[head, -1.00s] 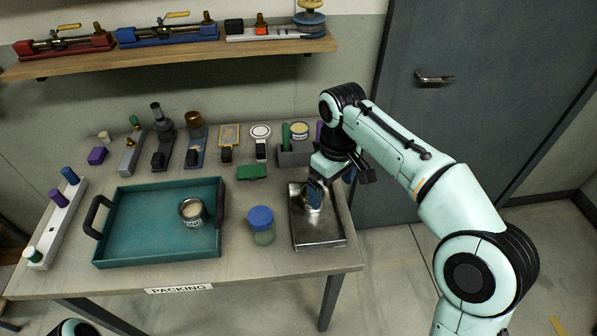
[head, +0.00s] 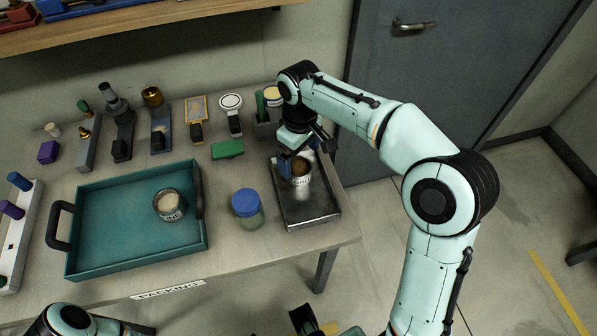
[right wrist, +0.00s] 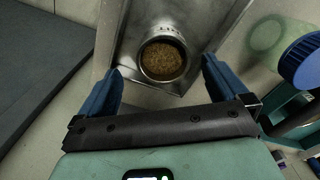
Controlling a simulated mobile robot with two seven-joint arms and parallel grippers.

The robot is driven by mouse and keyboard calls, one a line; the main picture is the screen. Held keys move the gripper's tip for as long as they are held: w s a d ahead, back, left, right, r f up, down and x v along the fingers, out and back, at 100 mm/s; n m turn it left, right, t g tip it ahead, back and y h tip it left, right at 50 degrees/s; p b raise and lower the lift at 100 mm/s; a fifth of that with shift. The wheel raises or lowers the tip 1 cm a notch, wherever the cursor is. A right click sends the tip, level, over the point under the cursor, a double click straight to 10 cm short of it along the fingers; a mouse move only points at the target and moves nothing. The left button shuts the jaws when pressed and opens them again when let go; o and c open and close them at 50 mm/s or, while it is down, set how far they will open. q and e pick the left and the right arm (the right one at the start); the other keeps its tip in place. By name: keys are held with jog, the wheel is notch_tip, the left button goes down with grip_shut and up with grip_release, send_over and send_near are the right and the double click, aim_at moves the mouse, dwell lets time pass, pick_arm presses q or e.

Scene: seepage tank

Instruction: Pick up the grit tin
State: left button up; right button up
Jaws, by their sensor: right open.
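An open metal tin with brown granular contents, which looks like the grit tin (head: 301,173), stands upright on a shallow metal tray (head: 310,212) at the table's right end. My right gripper (head: 297,162) is just behind it, open, with blue fingers. In the right wrist view the tin (right wrist: 162,60) lies between and slightly beyond the spread fingertips, with a gap on each side and nothing held. Its label is only partly visible and I cannot read it. My left gripper is out of view; only part of my left arm shows at the bottom left.
A second tin (head: 169,205) with pale contents is in the teal tray (head: 110,262). A blue-lidded jar (head: 247,210) stands left of the metal tray. A green block (head: 228,149) and a grey holder (head: 263,128) are behind.

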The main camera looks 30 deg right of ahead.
aim_at(298, 169)
jog(key=f, duration=0.2)
jog(key=f+b, duration=0.1)
jog(key=f, duration=0.2)
jog(key=shift+s+a, duration=0.1)
jog(key=shift+a, duration=0.1)
jog(key=c, duration=1.2)
jog(key=shift+r, duration=0.15)
